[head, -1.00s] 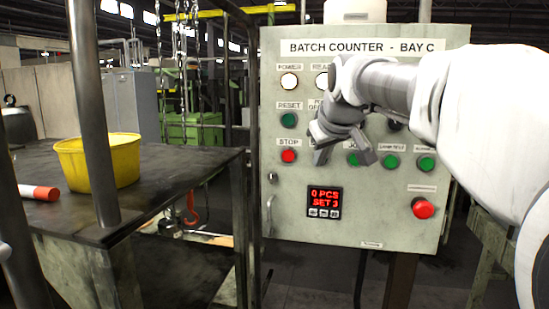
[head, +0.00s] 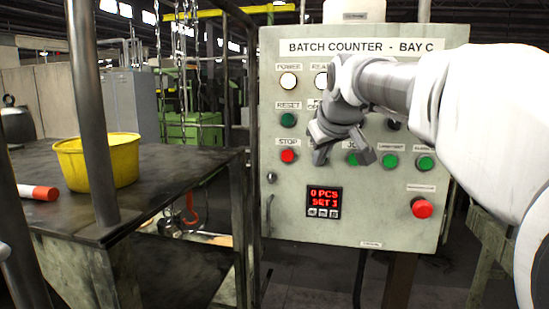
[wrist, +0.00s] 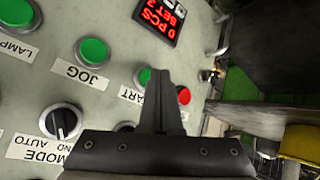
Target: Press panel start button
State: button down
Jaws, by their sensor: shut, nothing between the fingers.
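The grey control panel (head: 400,235), headed "BATCH COUNTER - BAY C", faces me. My gripper (head: 338,143) is in front of its button rows, between the red stop button (head: 288,155) and the green jog button (head: 353,159). It hides the start button in the head view. In the wrist view my gripper's fingers (wrist: 158,76) are shut and empty. They overlap the green start button (wrist: 143,77), of which only part shows, and cover part of its "START" label. I cannot tell whether the fingertips touch the button.
A red display (head: 324,196) reads 0 PCS, and a large red button (head: 422,208) sits lower right. A mode knob (wrist: 62,122) is near my fingers in the wrist view. A yellow bucket (head: 115,160) stands on a dark table (head: 165,185) at left, behind a metal post (head: 92,110).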

jog(key=shift+w, duration=0.2)
dwell(0.5)
jog(key=shift+w+d, duration=0.15)
jog(key=shift+w, duration=0.1)
jog(key=shift+s, duration=0.45)
jog(key=s+a+b, duration=0.2)
jog(key=s, duration=0.3)
jog(key=shift+s, duration=0.35)
jog(key=shift+a, duration=0.1)
dwell(0.3)
